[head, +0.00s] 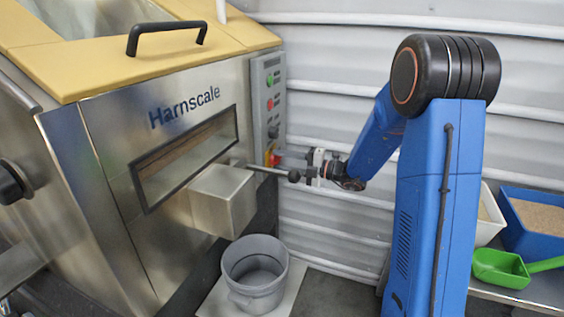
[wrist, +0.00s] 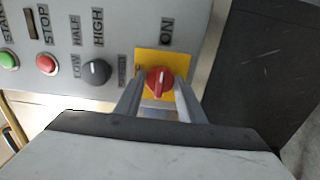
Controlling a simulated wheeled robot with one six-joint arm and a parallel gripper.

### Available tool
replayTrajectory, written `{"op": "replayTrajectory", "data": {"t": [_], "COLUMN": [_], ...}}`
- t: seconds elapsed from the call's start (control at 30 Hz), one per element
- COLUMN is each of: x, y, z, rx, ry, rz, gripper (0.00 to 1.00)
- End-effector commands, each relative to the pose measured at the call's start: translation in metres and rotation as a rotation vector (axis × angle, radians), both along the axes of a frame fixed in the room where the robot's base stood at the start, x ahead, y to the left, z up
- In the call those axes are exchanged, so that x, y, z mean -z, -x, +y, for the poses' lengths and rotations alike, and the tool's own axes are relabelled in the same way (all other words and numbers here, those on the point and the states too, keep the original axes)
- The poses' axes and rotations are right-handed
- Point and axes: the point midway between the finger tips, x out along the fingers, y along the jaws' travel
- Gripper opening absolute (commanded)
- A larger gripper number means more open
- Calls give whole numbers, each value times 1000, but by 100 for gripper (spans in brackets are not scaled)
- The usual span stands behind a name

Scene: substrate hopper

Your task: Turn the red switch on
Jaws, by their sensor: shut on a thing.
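The red switch (wrist: 154,84) is a round knob with a pale line on a yellow plate (wrist: 148,58). Its line runs roughly up and down in the wrist view, and the word ON is printed above the plate. My gripper (wrist: 160,88) has one finger on each side of the knob and is shut on it. In the head view the gripper (head: 277,156) reaches the lower part of the grey control panel (head: 258,105). The switch is mostly hidden there, with a bit of yellow plate showing.
The panel also bears a green button (wrist: 8,61), a red STOP button (wrist: 46,64) and a black selector knob (wrist: 97,72). A metal chute (head: 222,197) and handle bar sit left of my gripper. A grey bucket (head: 255,272) stands below.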

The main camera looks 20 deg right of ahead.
Motion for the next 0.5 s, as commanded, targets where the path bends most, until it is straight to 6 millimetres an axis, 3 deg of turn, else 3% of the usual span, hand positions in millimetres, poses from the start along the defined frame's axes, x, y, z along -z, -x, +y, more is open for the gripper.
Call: {"op": "replayTrajectory", "data": {"t": [0.33,0.37,0.4,0.43,0.5], "x": [1,1,1,1,1], "y": [0,0,0,0,0], "z": [-1,-1,-1,-1,-1], "rx": [2,2,2,2,2], "ry": [-1,-1,-2,-2,-1], "rz": [4,4,4,4,3], "gripper": [13,38,48,54,54]}}
